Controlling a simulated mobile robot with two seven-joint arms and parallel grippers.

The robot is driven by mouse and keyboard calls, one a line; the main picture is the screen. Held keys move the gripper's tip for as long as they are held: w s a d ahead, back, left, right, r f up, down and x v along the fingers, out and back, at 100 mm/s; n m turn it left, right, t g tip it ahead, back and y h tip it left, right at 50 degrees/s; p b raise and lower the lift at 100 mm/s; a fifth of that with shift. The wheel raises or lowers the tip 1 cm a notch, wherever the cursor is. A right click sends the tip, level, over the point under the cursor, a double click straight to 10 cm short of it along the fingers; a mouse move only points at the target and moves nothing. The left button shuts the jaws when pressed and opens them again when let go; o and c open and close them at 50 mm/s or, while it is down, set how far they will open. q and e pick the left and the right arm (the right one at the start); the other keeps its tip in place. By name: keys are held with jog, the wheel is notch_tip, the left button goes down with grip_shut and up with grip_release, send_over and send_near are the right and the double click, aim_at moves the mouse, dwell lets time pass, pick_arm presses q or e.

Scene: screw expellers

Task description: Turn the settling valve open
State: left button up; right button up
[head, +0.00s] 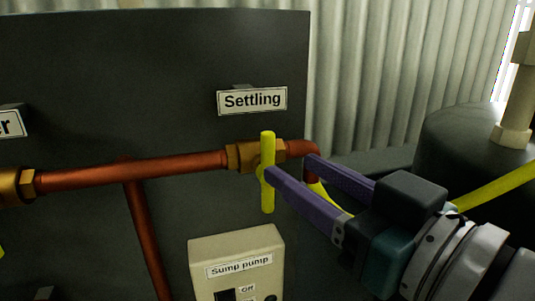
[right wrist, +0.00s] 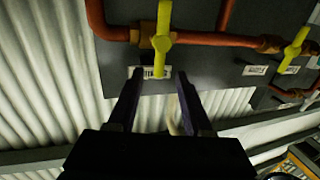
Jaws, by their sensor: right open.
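The settling valve (head: 242,156) is a brass body on a horizontal copper pipe, below a white "Settling" label (head: 252,100). Its yellow handle (head: 267,185) stands upright, across the line of the pipe. My right gripper (head: 289,165) is open and comes from the right. In the head view one purple fingertip overlaps the handle's middle and the other is to its right. In the right wrist view the handle (right wrist: 163,30) runs down toward the gap between the open fingers (right wrist: 158,73). I cannot tell whether they touch it. My left gripper is not in view.
A beige sump pump box (head: 238,250) is mounted below the valve. The copper pipe (head: 130,173) runs left, with a branch going down. A dark tank (head: 465,140) stands at the right, before a corrugated wall (head: 400,60). Another yellow valve handle (right wrist: 292,50) shows in the right wrist view.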

aim_at(272, 155)
jog(key=x, duration=0.7)
jog(key=shift+c, duration=0.3)
grip_shut()
